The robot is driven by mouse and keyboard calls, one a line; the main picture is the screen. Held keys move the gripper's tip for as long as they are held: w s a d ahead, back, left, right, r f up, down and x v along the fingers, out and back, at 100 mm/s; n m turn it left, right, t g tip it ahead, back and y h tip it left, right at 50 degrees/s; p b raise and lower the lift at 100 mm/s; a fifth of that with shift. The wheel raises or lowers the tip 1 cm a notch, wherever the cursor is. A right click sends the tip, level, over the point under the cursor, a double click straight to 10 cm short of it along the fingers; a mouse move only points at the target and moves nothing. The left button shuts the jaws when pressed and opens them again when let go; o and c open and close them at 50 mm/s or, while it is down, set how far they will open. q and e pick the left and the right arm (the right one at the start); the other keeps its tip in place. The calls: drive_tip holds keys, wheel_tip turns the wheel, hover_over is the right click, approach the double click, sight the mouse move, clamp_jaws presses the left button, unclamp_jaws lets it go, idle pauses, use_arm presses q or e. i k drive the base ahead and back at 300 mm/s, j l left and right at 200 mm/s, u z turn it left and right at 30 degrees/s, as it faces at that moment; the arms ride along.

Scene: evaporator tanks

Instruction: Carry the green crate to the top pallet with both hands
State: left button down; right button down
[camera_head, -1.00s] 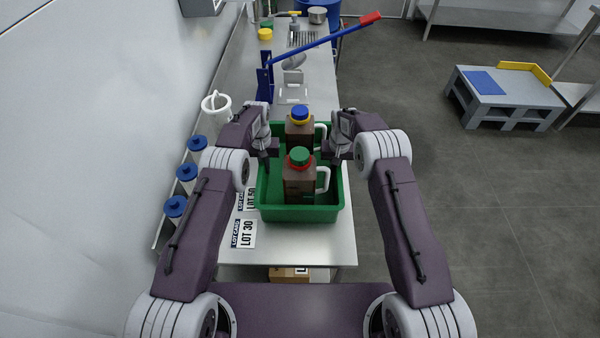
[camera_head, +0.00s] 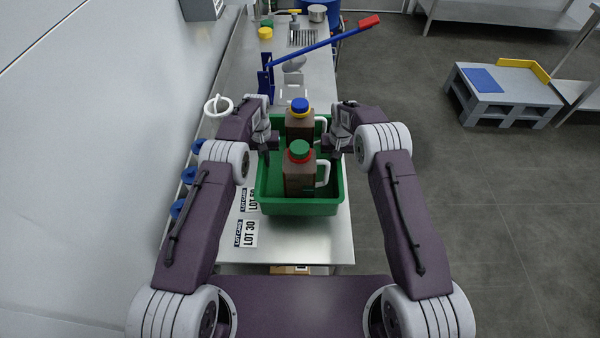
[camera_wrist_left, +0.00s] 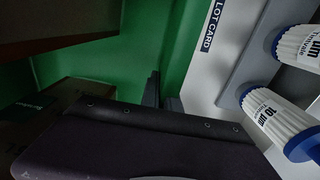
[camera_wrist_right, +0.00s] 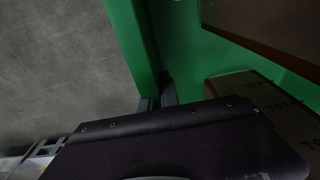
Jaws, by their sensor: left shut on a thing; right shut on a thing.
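The green crate (camera_head: 300,208) is over the steel bench in the head view, holding a brown jug with a green cap (camera_head: 298,180) and one with a blue cap (camera_head: 298,128) behind it. My left gripper (camera_head: 266,152) is shut on its left wall, my right gripper (camera_head: 337,150) on its right wall. Green wall also fills parts of the left wrist view (camera_wrist_left: 178,40) and right wrist view (camera_wrist_right: 180,55). Fingertips are mostly hidden. I cannot tell whether the crate's base touches the bench. A grey pallet (camera_head: 512,98) with a blue sheet and yellow corner piece stands at right.
The steel bench (camera_head: 325,240) carries lot cards (camera_head: 245,233) and a lever with a red handle (camera_head: 325,40) beyond the crate. White filters with blue ends (camera_wrist_left: 275,120) stand left. The wall is close at left; grey floor (camera_head: 465,210) is clear at right.

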sight(520, 82)
drive_tip(key=k+l, duration=0.25)
drive_tip(key=l, duration=0.9)
drive_tip(key=k+l, duration=0.15)
drive_tip(key=l, duration=0.8)
drive_tip(key=i+l, duration=0.3)
drive_tip(key=l, duration=0.25)
drive_tip(key=i+l, duration=0.25)
drive_tip(key=l, duration=0.3)
drive_tip(key=i+l, duration=0.3)
drive_tip(key=l, duration=0.25)
drive_tip(key=i+l, duration=0.25)
drive_tip(key=l, duration=0.3)
drive_tip(key=i+l, duration=0.3)
drive_tip(key=l, duration=0.25)
drive_tip(key=i+l, duration=0.25)
drive_tip(key=l, duration=0.25)
drive_tip(key=i+l, duration=0.3)
drive_tip(key=l, duration=0.25)
drive_tip(key=i+l, duration=0.25)
drive_tip(key=l, duration=0.3)
drive_tip(key=i+l, duration=0.3)
drive_tip(key=l, duration=0.15)
drive_tip(key=i+l, duration=0.25)
drive_tip(key=l, duration=0.2)
drive_tip(key=i+l, duration=0.55)
drive_tip(key=l, duration=0.3)
drive_tip(key=i+l, duration=0.3)
drive_tip(key=l, duration=0.15)
drive_tip(key=i+l, duration=0.95)
drive_tip(key=i, duration=0.15)
